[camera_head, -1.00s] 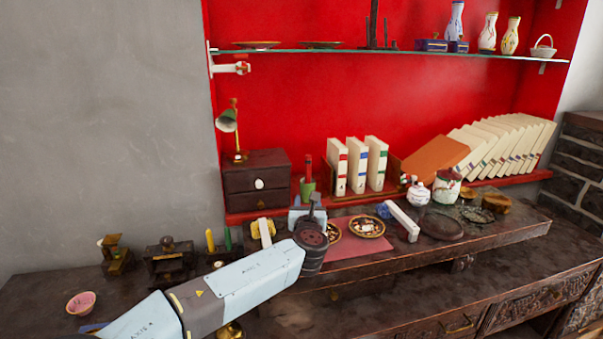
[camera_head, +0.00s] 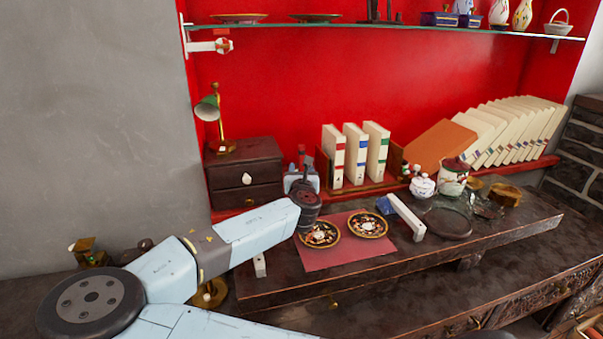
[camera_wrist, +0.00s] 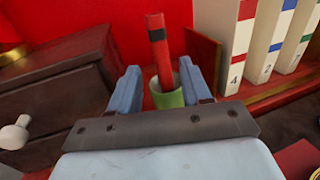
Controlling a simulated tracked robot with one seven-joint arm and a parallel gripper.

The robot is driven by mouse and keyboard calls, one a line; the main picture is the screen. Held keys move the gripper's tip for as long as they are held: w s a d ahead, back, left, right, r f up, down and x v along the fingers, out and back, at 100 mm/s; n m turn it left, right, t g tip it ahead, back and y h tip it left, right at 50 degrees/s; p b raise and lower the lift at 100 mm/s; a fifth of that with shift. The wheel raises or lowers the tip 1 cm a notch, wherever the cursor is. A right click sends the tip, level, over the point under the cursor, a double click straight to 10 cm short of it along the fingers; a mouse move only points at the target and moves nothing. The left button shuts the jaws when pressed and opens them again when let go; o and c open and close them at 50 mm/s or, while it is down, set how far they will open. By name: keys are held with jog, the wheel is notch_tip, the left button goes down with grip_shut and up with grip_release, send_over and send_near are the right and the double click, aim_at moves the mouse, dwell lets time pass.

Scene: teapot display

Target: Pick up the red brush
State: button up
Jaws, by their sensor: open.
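The red brush (camera_wrist: 157,45), with a dark band, stands upright in a small green cup (camera_wrist: 167,97) in the wrist view. My gripper (camera_wrist: 158,68) is open, its two blue-grey fingers to the left and right of the cup and the brush's lower part. I cannot tell whether either finger touches them. In the head view my gripper (camera_head: 301,180) is beside the dark drawer box, and my own wrist and gripper hide the cup and most of the brush.
A dark drawer box (camera_head: 245,175) with a green lamp (camera_head: 208,108) stands close on the left. Upright white books (camera_head: 356,155) are close on the right. Two patterned plates (camera_head: 367,224) lie on a pink mat (camera_head: 330,257) in front.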

aim_at(301, 160)
jog(key=shift+w, duration=3.4)
jog(key=shift+c, duration=0.2)
grip_shut()
